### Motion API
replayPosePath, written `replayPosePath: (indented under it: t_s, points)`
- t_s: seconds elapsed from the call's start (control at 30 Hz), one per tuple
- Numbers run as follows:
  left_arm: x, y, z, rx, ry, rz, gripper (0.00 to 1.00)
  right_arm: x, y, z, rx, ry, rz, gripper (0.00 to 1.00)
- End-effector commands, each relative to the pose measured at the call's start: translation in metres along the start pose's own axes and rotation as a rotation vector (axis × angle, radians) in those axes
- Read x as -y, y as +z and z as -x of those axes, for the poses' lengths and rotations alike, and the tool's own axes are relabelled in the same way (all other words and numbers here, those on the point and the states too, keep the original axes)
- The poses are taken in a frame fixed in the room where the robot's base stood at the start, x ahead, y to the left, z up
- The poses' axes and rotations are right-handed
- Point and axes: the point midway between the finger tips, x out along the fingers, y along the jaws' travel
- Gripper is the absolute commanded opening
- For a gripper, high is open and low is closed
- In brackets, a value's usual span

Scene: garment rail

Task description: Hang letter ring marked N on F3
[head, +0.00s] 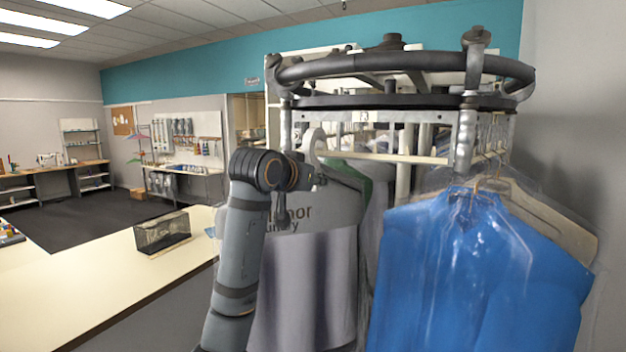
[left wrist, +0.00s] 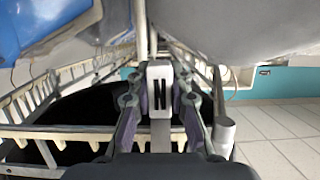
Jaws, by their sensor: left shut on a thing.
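In the left wrist view my left gripper (left wrist: 160,108) is shut on a small pale ring tag (left wrist: 159,72). The tag shows two dark strokes, and I cannot read the letter for certain. In the head view my left arm rises in front of the grey garments, with its wrist and gripper (head: 312,178) at the near left of the rail. The tag cannot be made out there. The round garment rail (head: 405,62) has a dark hoop on top and toothed pale bars (head: 385,158) below. A plate on it carries a small label (head: 364,117). I cannot make out F3.
A blue garment in clear plastic (head: 480,270) hangs at the right on a hanger. Grey printed garments (head: 305,260) hang behind my left arm. A long pale counter (head: 110,280) with a dark mesh basket (head: 162,232) stands at the left. Open floor lies beyond it.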

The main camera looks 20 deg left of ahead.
Motion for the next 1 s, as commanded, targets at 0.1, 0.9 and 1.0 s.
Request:
replayPosePath:
  t_s: [0.1, 0.9, 1.0]
  points:
    - [0.0, 0.0, -0.001, 0.0, 0.0, 0.0, 0.0, 0.0, 0.0, 0.0, 0.0, 0.0, 0.0, 0.4]
    - [0.0, 0.015, -0.005, 0.0, 0.0, 0.0, 0.0, 0.001, 0.001, -0.011, 0.0, 0.0, 0.0, 0.4]
    - [0.0, 0.018, -0.006, 0.0, 0.0, 0.0, 0.0, 0.001, 0.001, -0.013, 0.0, 0.0, 0.0, 0.4]
